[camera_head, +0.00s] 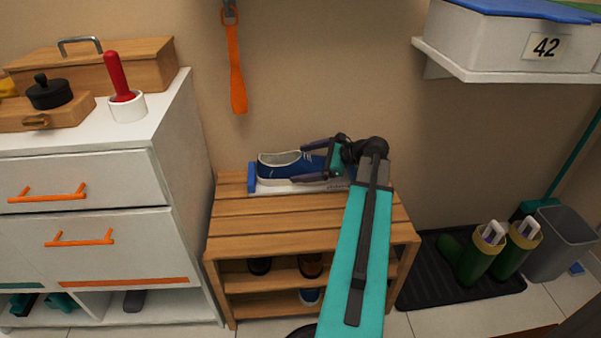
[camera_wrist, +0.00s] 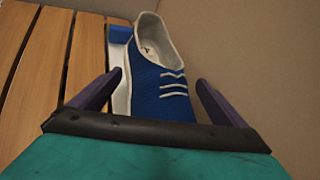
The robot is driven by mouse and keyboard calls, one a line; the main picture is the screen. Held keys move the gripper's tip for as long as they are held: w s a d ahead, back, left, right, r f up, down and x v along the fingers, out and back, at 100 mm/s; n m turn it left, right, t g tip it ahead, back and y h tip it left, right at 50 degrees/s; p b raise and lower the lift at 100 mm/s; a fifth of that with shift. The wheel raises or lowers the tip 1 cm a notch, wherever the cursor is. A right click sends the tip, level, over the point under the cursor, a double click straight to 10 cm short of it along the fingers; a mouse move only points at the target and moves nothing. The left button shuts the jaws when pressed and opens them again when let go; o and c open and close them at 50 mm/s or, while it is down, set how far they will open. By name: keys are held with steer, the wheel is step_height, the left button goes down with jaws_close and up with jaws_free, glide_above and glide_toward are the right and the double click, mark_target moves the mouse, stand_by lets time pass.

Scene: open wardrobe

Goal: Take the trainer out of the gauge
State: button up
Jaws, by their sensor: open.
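The blue trainer (camera_head: 286,164) with a white sole and white laces sits in the gauge (camera_head: 267,189), a pale plate with a blue end stop at its left, on the slatted wooden bench. My gripper (camera_head: 308,161) is open, with its fingers on either side of the trainer's front part. In the wrist view the trainer (camera_wrist: 160,80) lies between the two purple fingertips, its opening pointing away from my gripper. The gauge's blue stop (camera_wrist: 119,34) shows by the heel. The toe is hidden behind my gripper, and I cannot tell whether the fingers touch the shoe.
The wooden bench (camera_head: 290,223) has bare slats in front of the gauge and shoes on its lower shelves. An orange shoehorn (camera_head: 236,80) hangs on the wall above. A white drawer unit (camera_head: 90,200) stands at left; a wall shelf (camera_head: 480,74) with a box numbered 42 is at upper right.

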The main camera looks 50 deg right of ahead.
mark_target(305, 158)
stand_by(0.5)
steer(key=c, duration=1.3)
steer(key=shift+r, duration=0.1)
steer(key=shift+c, duration=0.2)
steer(key=shift+r+p, duration=1.1)
steer(key=shift+r, duration=0.65)
steer(key=s+a+r+p, duration=0.1)
steer(key=s+a+p, duration=0.5)
steer(key=a+p, duration=0.2)
steer(key=shift+s+r+p, duration=0.15)
steer(key=shift+s+p, duration=0.05)
steer(key=shift+p, duration=0.2)
steer(key=p, duration=0.7)
steer(key=shift+s+a+r, duration=0.15)
steer(key=shift+s+a, duration=0.15)
steer(key=shift+a, duration=0.1)
steer(key=s+a+p, duration=0.1)
steer(key=p, duration=0.7)
steer(key=shift+a, duration=0.2)
